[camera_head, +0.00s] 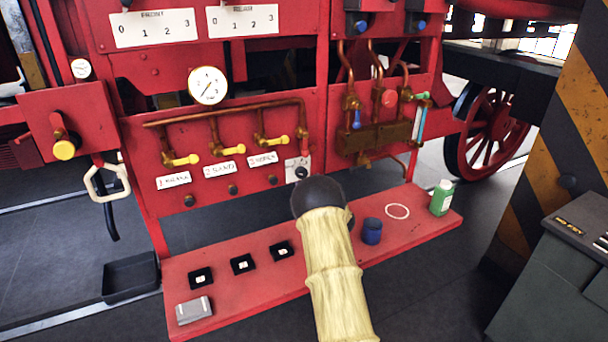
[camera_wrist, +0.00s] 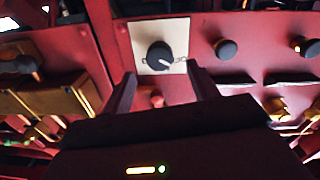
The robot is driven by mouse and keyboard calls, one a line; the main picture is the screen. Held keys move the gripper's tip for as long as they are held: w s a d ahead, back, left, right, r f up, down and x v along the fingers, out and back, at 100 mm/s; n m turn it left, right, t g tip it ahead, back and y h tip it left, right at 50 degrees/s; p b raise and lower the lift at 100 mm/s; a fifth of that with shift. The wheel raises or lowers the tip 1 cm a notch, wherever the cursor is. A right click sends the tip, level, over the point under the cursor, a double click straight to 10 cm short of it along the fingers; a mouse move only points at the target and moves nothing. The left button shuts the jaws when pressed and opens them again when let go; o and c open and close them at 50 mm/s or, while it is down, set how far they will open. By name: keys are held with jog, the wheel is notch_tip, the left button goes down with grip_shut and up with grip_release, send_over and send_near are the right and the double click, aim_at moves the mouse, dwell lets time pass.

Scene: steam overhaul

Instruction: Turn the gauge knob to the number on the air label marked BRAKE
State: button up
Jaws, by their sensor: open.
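A round black knob sits on a white plate on the red panel; the knob shows in the head view (camera_head: 301,173) and in the wrist view (camera_wrist: 160,55). Its white pointer line slants right and down in the wrist view. My gripper (camera_wrist: 160,72) is open, its fingers below and to either side of the knob, with nothing between them. In the head view my sleeved arm hides the gripper. Three white labels, the left (camera_head: 173,180), middle (camera_head: 220,170) and right (camera_head: 262,160), seem numbered 1, 2, 3; their words are too blurred to read surely. A white dial gauge (camera_head: 208,85) hangs above.
Yellow-handled valves (camera_head: 228,150) on a copper pipe stick out above the labels. A red shelf (camera_head: 225,300) below bears black trays (camera_head: 243,264), a blue cup (camera_head: 371,231), a ring (camera_head: 397,211) and a green bottle (camera_head: 441,198). A grey cabinet (camera_head: 550,280) stands at right.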

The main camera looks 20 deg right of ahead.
aim_at(303, 175)
jog(key=shift+w+p, duration=0.55)
jog(key=shift+w, duration=2)
jog(key=shift+c, duration=0.2)
jog(key=c, duration=0.9)
